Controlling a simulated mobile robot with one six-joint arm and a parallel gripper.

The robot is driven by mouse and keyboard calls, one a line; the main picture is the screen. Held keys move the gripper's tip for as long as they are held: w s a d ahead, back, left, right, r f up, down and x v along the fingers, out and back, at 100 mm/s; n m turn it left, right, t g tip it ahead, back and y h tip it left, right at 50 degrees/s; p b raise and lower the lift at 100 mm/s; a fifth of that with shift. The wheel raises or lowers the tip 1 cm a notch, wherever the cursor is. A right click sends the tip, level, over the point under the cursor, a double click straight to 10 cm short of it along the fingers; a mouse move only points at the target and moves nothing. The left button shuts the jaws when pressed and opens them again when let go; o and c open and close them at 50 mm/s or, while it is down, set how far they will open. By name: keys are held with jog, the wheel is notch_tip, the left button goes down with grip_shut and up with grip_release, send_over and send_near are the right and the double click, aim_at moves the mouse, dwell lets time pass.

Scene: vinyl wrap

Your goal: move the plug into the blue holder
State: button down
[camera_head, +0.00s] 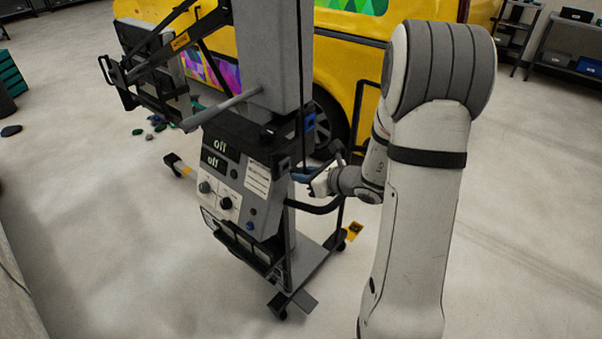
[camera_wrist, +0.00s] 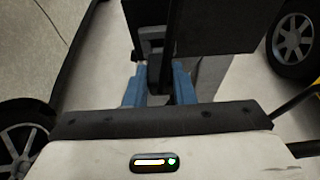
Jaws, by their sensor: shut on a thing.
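My gripper (camera_head: 312,178) is beside the right side of the wheeled machine, below its dark top box. In the wrist view my gripper (camera_wrist: 158,88) has its blue fingers closed around a dark plug (camera_wrist: 155,72); the fingers and gripper body hide part of it. In the head view the plug is too small and covered to make out. A small blue piece that looks like the blue holder (camera_head: 309,122) is on the machine's upper right side, above my gripper. I cannot make out the holder in the wrist view.
The machine (camera_head: 232,190) has a control panel, a dark handle bar and a wheeled base (camera_head: 300,275). A yellow van (camera_head: 340,60) stands behind it. A grey column (camera_head: 270,50) and a dark jointed boom (camera_head: 165,60) rise above. Open floor lies at the left.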

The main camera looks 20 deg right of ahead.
jog(key=shift+s+d, duration=0.55)
jog(key=shift+s, duration=0.25)
jog(key=shift+s+d, duration=0.6)
jog(key=shift+s, duration=0.25)
jog(key=shift+s+d, duration=0.55)
jog(key=shift+s, duration=0.25)
jog(key=shift+w, duration=0.1)
